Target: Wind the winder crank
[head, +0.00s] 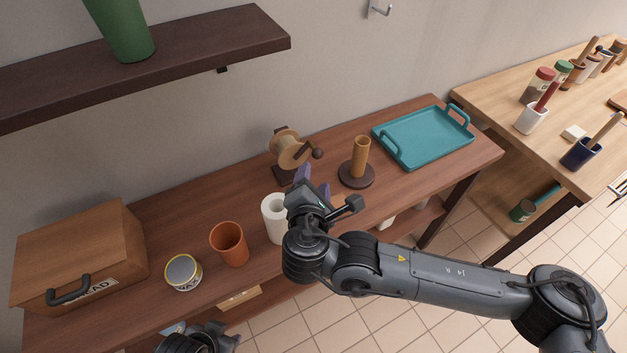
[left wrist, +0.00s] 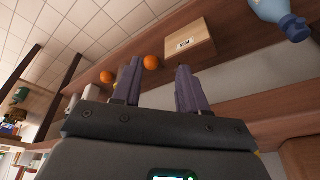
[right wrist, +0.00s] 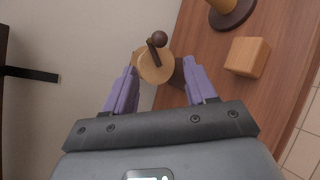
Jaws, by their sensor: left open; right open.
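The winder (head: 287,150) stands on the table near the wall, a light wooden drum on a dark base. Its crank has a dark round knob (head: 317,153) on the drum's right side. In the right wrist view the drum (right wrist: 154,66) and the knob (right wrist: 159,38) show beyond the fingers. My right gripper (head: 314,184) is open and empty, in front of the winder and apart from the crank. My left gripper (left wrist: 155,88) is open and empty, low by the table's front, facing the lower shelf; only part of it shows at the head view's bottom edge.
A white paper roll (head: 275,218), an orange cup (head: 229,244) and a wax tin (head: 184,272) stand left of my right arm. A brown post on a round base (head: 357,180) and a teal tray (head: 430,135) are right of the winder. A wooden block (right wrist: 248,56) is close to the right gripper.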

